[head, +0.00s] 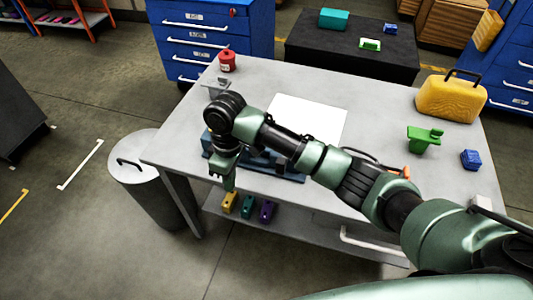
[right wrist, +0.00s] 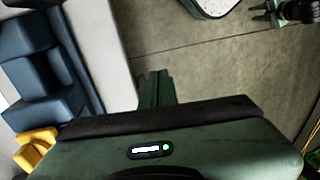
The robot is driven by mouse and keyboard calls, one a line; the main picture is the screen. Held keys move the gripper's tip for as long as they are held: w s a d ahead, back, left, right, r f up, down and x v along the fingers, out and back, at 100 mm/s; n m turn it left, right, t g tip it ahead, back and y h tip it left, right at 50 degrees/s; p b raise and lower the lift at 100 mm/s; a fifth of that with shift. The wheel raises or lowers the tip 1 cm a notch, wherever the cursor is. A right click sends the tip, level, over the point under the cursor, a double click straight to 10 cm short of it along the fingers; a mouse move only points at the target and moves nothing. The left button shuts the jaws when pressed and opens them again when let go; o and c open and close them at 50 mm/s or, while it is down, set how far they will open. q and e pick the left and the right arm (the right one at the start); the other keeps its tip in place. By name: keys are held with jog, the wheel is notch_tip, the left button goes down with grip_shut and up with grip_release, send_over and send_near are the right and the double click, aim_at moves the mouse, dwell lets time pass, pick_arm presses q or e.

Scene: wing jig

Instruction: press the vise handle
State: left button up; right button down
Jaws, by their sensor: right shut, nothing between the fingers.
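The blue vise (head: 286,171) lies on the grey workbench near its front edge, partly hidden behind my right arm. Its blue blocks also fill the left of the right wrist view (right wrist: 38,60). I cannot make out its handle for certain; a yellow part (right wrist: 36,148) shows beside the blue blocks there. My right gripper (head: 229,184) points down at the bench's front edge, by the vise's left end. Its fingers (right wrist: 155,88) are together and empty, apart from the vise in the wrist view. My left gripper (right wrist: 260,11) shows small in that view's top right corner, fingers apart.
A red canister (head: 227,62), a white sheet (head: 308,119), a green part (head: 424,139), a blue block (head: 471,159) and a yellow case (head: 452,99) are on the bench. A lidded grey bin (head: 150,195) stands at its left. Small coloured parts sit on the lower shelf.

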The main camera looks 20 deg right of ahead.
pick_arm(q)
jog(key=shift+a+r, duration=0.2)
jog(key=shift+a, duration=0.15)
pick_arm(e)
jog(key=w+d+r+h, duration=0.1)
jog(key=w+d+r, duration=0.1)
jog(key=r, duration=0.5)
jog(key=w+d+r+h, duration=0.2)
jog(key=w+d+r, duration=0.1)
jog(key=r, duration=0.4)
jog(key=shift+w+d+g, duration=0.3)
jog(key=shift+w+d, duration=0.05)
jog(key=shift+d, duration=0.25)
